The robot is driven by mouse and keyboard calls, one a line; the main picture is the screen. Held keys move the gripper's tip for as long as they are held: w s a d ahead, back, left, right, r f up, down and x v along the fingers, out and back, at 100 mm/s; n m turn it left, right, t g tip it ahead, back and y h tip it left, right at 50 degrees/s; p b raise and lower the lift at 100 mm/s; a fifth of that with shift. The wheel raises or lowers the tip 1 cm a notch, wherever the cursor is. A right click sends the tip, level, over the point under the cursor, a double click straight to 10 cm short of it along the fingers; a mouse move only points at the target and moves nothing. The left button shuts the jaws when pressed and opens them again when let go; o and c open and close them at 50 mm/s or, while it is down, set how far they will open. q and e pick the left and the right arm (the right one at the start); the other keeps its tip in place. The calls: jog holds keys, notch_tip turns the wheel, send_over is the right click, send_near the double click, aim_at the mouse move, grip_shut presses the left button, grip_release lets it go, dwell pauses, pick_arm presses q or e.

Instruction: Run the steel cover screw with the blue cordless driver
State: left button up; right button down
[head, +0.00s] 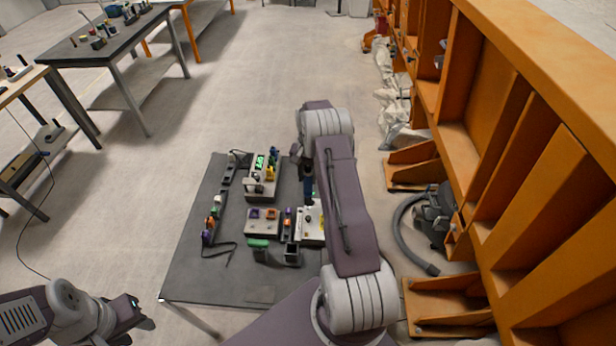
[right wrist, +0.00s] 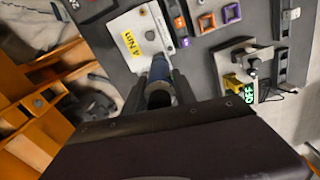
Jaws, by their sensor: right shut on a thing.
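My right gripper (right wrist: 160,92) is shut on the blue cordless driver (right wrist: 158,70), with a dark finger on each side of it. The driver also shows in the head view as a narrow blue shape (head: 308,188) beside my right arm. It points toward a pale plate (right wrist: 142,40) with a yellow "4 Nm" label. A small grey round head (right wrist: 150,35), perhaps the steel cover screw, shows on that plate. I cannot tell whether the driver's tip touches anything. My left gripper (head: 132,306) is low at the left, away from the bench; its opening is unclear.
The dark bench (head: 200,275) holds a grey block with purple and orange pieces (head: 262,222), a unit with a green display (head: 262,180), and small parts along the left. Its front left is mostly clear. Orange shelving (head: 475,90) stands close on the right.

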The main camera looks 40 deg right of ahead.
notch_tip(320, 180, up, 5)
jog(key=p, duration=0.3)
jog(key=shift+r, duration=0.1)
dwell(0.3)
